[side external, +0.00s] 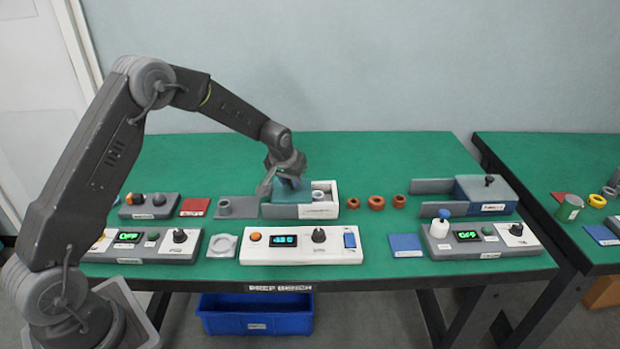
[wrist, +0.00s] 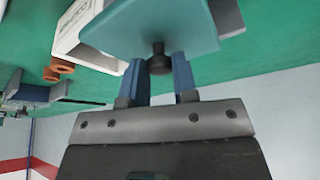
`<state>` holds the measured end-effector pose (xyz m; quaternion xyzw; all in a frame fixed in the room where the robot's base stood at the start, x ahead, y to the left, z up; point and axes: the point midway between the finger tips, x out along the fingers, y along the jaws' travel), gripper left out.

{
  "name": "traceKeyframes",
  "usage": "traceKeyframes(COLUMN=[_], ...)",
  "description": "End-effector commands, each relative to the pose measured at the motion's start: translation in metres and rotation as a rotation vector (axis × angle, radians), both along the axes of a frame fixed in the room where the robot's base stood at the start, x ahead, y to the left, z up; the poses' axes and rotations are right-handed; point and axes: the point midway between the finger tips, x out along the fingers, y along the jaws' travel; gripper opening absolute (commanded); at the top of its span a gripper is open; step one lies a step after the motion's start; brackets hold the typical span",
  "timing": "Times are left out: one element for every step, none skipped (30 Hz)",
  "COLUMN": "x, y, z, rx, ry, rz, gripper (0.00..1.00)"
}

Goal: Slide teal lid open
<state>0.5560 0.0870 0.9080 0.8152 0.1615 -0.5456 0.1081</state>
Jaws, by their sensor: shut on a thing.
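The teal lid (side external: 293,191) sits on a white box (side external: 325,209) in the middle of the bench. The lid covers the box's left part, and the right part is uncovered, showing a light ring-shaped piece (side external: 318,195) inside. My gripper (side external: 280,180) is over the lid and partly hides it in the side view. In the wrist view, the lid (wrist: 170,22) shows a dark knob (wrist: 158,52), with the blue fingers of my gripper (wrist: 161,68) on either side of it. My gripper is shut on the knob.
A grey block with a ring-shaped top (side external: 238,207) stands close to the left of the box. Several orange rings (side external: 376,202) lie to the right. A white control panel (side external: 300,245) is in front.

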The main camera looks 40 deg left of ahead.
Motion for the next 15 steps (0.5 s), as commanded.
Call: traceKeyframes(x=[-0.007,-0.010,-0.013,-0.015,-0.017,-0.018,-0.018,-0.019,-0.019,-0.019,-0.018,-0.018,-0.018,-0.018,-0.018], y=[0.009,0.012,0.015,0.016,0.018,0.019,0.019,0.019,0.019,0.019,0.019,0.019,0.019,0.019,0.019], z=[0.001,0.000,0.001,0.001,0.000,0.000,0.000,0.000,0.000,0.000,0.000,0.000,0.000,0.000,0.000], rx=[0.000,0.000,0.000,0.000,0.000,0.000,0.001,0.001,0.001,0.001,0.001,0.001,0.001,0.001,0.001], ry=[-0.001,0.000,-0.002,-0.002,-0.002,-0.002,-0.002,-0.003,-0.003,-0.003,-0.003,-0.003,-0.003,-0.003,-0.003], rz=[0.005,0.005,0.004,0.004,0.004,0.004,0.003,0.003,0.002,0.002,0.002,0.002,0.002,0.002,0.002], gripper=[0.00,0.00,0.00,0.00,0.00,0.00,0.00,0.00,0.00,0.00,0.00,0.00,0.00,0.00,0.28])
